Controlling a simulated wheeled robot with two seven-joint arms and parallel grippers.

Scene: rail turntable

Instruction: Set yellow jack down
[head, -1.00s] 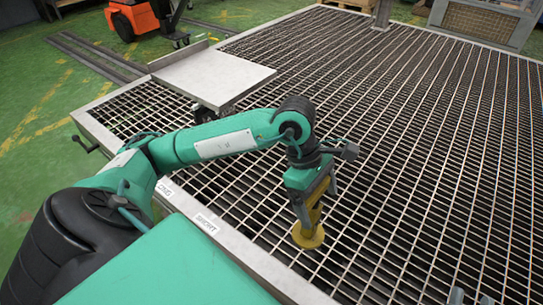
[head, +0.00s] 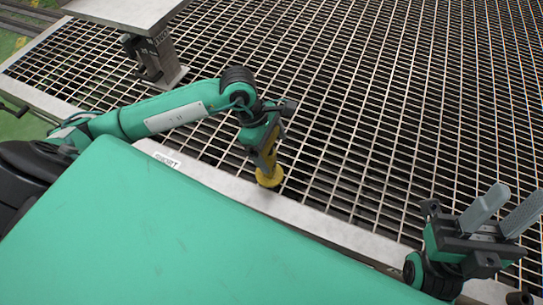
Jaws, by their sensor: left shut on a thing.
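The yellow jack (head: 269,177) is upright, its round base low over the near edge of the grating, beside the pale metal border. I cannot tell whether the base touches the grating or the border. My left gripper (head: 266,156) is shut on the jack's upper part and hides some of it. My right gripper (head: 508,208) is at the lower right, its two grey fingers apart and pointing up and right, with nothing between them.
The metal grating (head: 370,110) fills most of the view and is clear around the jack. A pale border strip (head: 225,186) with a label runs along its near side. A grey plate on a post (head: 130,10) stands at the upper left.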

